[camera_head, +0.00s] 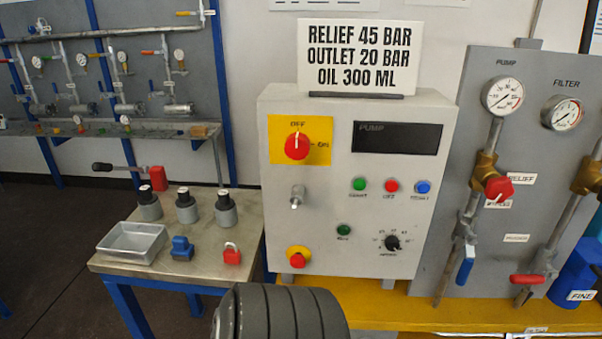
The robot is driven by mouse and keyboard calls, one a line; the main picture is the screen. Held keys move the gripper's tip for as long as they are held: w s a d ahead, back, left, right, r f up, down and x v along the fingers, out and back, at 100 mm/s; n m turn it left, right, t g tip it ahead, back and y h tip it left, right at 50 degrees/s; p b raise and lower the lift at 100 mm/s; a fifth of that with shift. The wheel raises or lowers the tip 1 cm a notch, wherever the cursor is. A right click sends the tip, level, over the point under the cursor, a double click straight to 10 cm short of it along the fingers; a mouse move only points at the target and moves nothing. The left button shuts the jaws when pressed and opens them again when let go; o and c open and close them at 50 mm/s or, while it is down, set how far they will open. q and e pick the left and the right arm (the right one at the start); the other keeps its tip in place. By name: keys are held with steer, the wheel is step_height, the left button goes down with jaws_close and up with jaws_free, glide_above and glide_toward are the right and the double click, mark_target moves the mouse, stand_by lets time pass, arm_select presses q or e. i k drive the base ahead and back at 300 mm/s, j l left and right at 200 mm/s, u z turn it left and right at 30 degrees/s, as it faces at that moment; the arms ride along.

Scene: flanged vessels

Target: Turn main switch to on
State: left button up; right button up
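The main switch (297,146) is a red rotary knob on a yellow square plate (275,154), at the upper left of a light grey control box (320,215). Its pale mark points up to the word OFF. The ON label (323,147) is to the right of the knob. Nothing covers the switch. Neither of my grippers shows in the head view, and nothing touches the switch.
A red emergency button (298,257) and a key-like switch (297,196) sit below. A dark grey ribbed shape (285,315), unclear what, fills the bottom centre. A side table (190,270) with small parts stands left; a gauge panel (520,257) with valves stands right.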

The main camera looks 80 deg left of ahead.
mark_target(296, 148)
steer(key=u, duration=2.25)
